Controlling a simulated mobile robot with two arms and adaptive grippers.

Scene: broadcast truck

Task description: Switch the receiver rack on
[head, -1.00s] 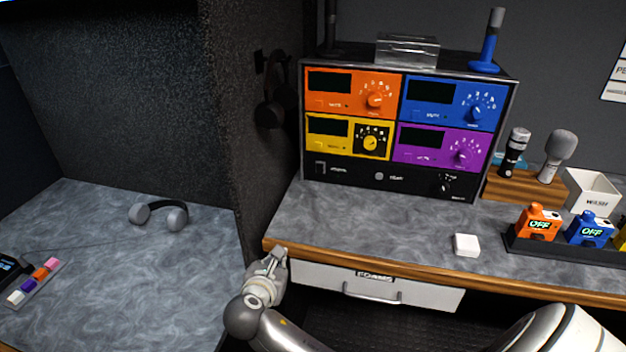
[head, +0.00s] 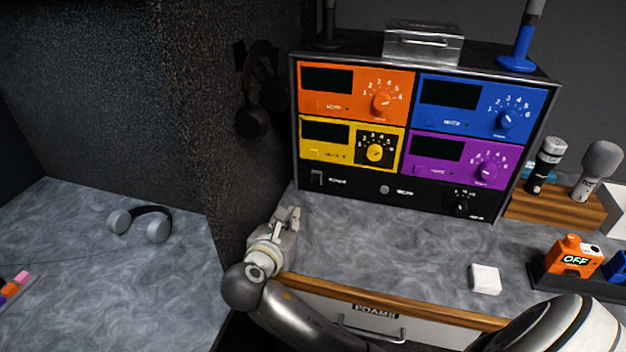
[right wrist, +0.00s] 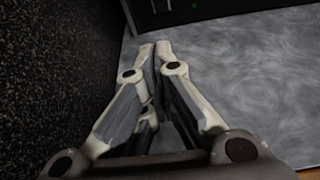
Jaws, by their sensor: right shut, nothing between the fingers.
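The receiver rack (head: 345,188) is a black case at the back of the counter. It holds an orange (head: 340,104), a blue (head: 470,118), a yellow (head: 345,152) and a purple (head: 435,170) receiver, all with dark displays. A black rocker switch (head: 317,178) is at the left of its bottom panel, with a round button (head: 384,189) mid-panel and a dark knob (head: 462,207) at right. My right gripper (head: 292,213) is shut and empty, over the counter's left end, in front of and below the rocker switch. The right wrist view shows its fingertips (right wrist: 155,46) together. My left gripper is not in view.
A speckled partition (head: 195,110) with hanging headphones (head: 255,100) stands close left of my right gripper. A white block (head: 485,279) lies on the counter. Microphones on a wooden stand (head: 560,208) and an orange pack (head: 573,257) are at right.

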